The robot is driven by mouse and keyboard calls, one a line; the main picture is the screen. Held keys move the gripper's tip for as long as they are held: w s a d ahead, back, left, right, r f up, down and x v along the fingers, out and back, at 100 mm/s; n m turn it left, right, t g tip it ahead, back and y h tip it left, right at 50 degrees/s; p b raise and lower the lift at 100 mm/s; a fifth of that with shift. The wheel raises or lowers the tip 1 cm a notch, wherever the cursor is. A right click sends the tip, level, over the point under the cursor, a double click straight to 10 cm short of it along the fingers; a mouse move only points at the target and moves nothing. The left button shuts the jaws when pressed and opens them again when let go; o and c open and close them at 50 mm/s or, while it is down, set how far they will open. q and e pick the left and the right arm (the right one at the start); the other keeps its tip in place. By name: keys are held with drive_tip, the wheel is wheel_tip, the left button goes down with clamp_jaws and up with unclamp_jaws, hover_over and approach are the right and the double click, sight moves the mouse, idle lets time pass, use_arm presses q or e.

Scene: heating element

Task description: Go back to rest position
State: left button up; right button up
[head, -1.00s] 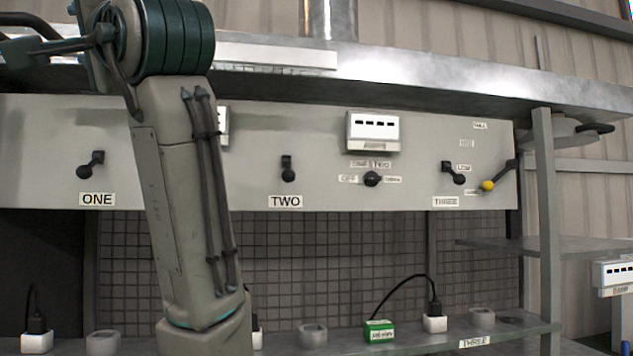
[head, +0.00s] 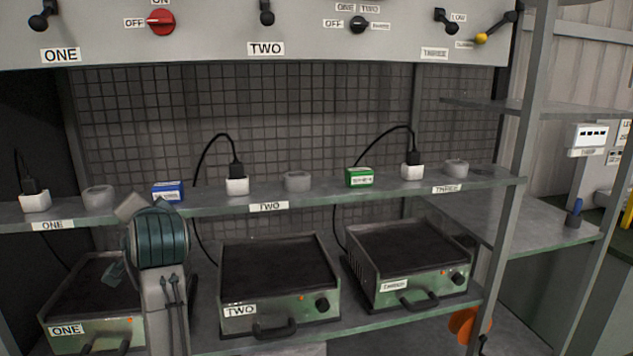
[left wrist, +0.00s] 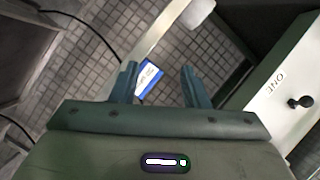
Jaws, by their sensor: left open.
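My left gripper (left wrist: 163,82) is open in the left wrist view, its two teal fingers apart with nothing held between them. A blue and white box (left wrist: 149,78) shows beyond the fingers, close to the left one in the picture. In the head view the blue box (head: 168,191) sits on the shelf, just above my arm's teal joint. One of my arms rises there from the bottom, left of centre; I cannot make out its gripper clearly. My right gripper is in neither view.
The shelf (head: 330,188) also carries a green box (head: 359,177), white plugs and grey rings. Hot plates labelled TWO (head: 278,270) and THREE (head: 408,262) stand below. My arm is in front of hot plate ONE (head: 85,300). A switch panel (head: 205,45) is above.

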use_arm(q)
drive_tip(key=s+f+g+h, duration=0.15)
drive_tip(key=s+f, duration=0.25)
drive_tip(key=f, duration=0.6)
drive_tip(key=s+d+f+n+g+h, duration=0.15)
drive_tip(key=s+f, duration=0.25)
drive_tip(key=f, duration=0.6)
drive_tip(key=s+f+m+g+h, duration=0.15)
drive_tip(key=s+f, duration=0.25)
drive_tip(key=f, duration=0.5)
drive_tip(key=s+d+f+n+g+h, duration=0.2)
drive_tip(key=s+f, duration=0.6)
drive_tip(key=s, duration=0.5)
drive_tip(key=s+d+f+n+g+h, duration=0.1)
drive_tip(key=s+f+g+h, duration=0.15)
drive_tip(key=s+f, duration=0.8)
wheel_tip(320, 180, down, 28)
drive_tip(key=s+a+g, duration=0.2)
drive_tip(key=s, duration=0.1)
drive_tip(key=s+a+f, duration=0.1)
drive_tip(key=s+f, duration=1.6)
drive_tip(key=f, duration=0.1)
drive_tip(key=shift+s+a+f+n+g, duration=0.15)
drive_tip(key=shift+s+a+n+g, duration=0.15)
drive_tip(key=shift+n+g, duration=0.1)
drive_tip(key=shift+w, duration=0.1)
